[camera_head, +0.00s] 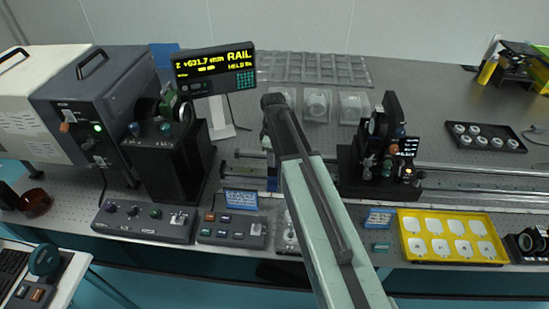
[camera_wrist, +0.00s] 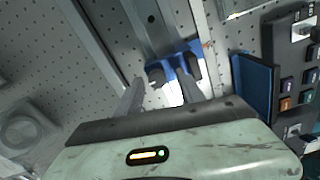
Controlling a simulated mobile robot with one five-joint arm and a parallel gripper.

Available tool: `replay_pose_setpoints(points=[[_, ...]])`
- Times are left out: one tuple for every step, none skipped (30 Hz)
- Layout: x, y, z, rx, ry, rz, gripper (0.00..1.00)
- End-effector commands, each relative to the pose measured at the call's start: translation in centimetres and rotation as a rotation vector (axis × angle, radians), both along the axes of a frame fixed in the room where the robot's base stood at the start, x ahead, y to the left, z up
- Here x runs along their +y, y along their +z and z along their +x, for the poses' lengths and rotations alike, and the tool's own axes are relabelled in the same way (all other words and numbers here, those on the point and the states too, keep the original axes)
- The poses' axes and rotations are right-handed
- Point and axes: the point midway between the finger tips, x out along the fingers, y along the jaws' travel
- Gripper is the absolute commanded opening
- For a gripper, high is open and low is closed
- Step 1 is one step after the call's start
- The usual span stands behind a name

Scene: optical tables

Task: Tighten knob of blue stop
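The blue stop (camera_wrist: 176,67) sits across the metal rail in the wrist view, with dark knob-like parts on it. In the head view only a small blue edge of it (camera_head: 266,143) shows beside my arm. My gripper (camera_wrist: 160,84) reaches up from the bottom of the wrist view. Its two grey fingers are apart, with a bright gap between them, and their tips are at the near side of the stop. I cannot tell whether a tip touches the knob. In the head view my arm hides the gripper.
A rail display (camera_head: 215,69) stands behind the rail's left end. A black optics mount (camera_head: 380,160) is right of my arm. Control boxes (camera_head: 232,230) line the front edge, with a small blue sign (camera_head: 241,200) close by. A yellow tray (camera_head: 451,237) lies at front right.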

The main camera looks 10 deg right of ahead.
Motion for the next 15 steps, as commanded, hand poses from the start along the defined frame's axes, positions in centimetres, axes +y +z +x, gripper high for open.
replay_pose_setpoints(points=[[0.0, 0.0, 0.0, -0.001, -0.001, 0.0, 0.46], [0.0, 0.0, 0.1, -0.001, -0.001, 0.0, 0.46], [-0.1, 0.0, 0.1, -0.002, -0.001, -0.001, 0.46], [-0.1, 0.0, 0.1, -0.002, -0.001, -0.001, 0.46], [-0.1, 0.0, 0.1, -0.002, -0.001, -0.001, 0.46], [-0.1, 0.1, 0.1, -0.003, -0.001, -0.001, 0.46], [-0.1, 0.2, 0.1, -0.003, -0.001, -0.001, 0.46], [-0.1, 0.3, 0.1, -0.003, -0.001, -0.001, 0.46], [-0.1, 0.6, 0.1, -0.003, -0.001, -0.001, 0.46], [-0.1, 0.9, 0.1, -0.003, -0.001, -0.001, 0.46], [-0.1, 1.3, 0.1, -0.003, -0.001, -0.001, 0.46], [-0.1, 1.9, 0.1, -0.003, -0.001, -0.001, 0.46], [-0.1, 2.3, 0.1, -0.003, -0.001, -0.001, 0.46], [-0.1, 2.9, 0.1, -0.003, -0.001, -0.001, 0.46], [-0.1, 3.6, 0.1, -0.003, -0.001, -0.001, 0.46]])
